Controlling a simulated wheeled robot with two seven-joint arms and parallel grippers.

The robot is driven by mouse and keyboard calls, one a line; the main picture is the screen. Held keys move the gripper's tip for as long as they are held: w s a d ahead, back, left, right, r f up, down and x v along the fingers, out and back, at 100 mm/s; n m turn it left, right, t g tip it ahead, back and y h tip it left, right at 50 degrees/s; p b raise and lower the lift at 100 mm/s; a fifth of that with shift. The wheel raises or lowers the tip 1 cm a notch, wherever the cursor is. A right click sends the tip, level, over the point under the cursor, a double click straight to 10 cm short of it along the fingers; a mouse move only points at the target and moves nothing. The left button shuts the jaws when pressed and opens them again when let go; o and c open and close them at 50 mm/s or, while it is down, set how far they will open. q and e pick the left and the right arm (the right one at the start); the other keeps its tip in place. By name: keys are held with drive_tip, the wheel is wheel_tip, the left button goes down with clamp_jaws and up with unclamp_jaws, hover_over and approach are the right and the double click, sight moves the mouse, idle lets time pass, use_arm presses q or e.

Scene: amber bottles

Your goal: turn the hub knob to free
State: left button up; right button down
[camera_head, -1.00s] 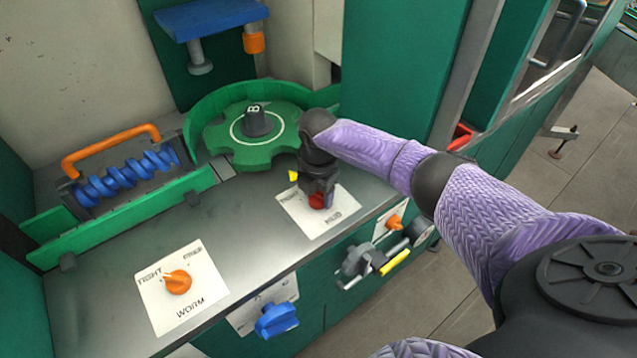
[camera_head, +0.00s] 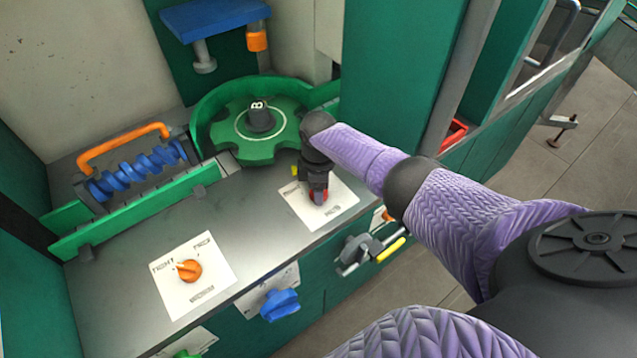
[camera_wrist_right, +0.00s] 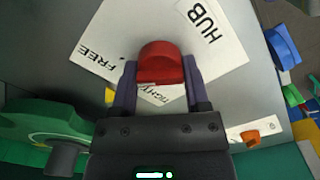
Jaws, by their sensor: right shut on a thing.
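The red hub knob (camera_wrist_right: 161,63) sits on a white label plate (camera_wrist_right: 225,60) marked HUB, FREE and TIGHT in the right wrist view. My right gripper (camera_wrist_right: 160,80) is shut on the knob, one finger on each side of it. The knob's marker and exact setting are hard to make out. My left gripper is not in view.
An orange worm knob (camera_head: 188,270) sits on its own plate at the left. A green toothed wheel (camera_head: 255,140) and a blue worm (camera_head: 140,170) lie behind. A blue knob (camera_head: 279,304) and a yellow-tipped handle (camera_head: 391,249) stick out from the front panel.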

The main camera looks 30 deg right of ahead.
drive_tip(key=shift+m, duration=1)
drive_tip(key=shift+c, duration=0.3)
unclamp_jaws()
drive_tip(key=shift+r+p, duration=0.45)
wheel_tip(320, 180, up, 9)
drive_tip(key=p, duration=0.3)
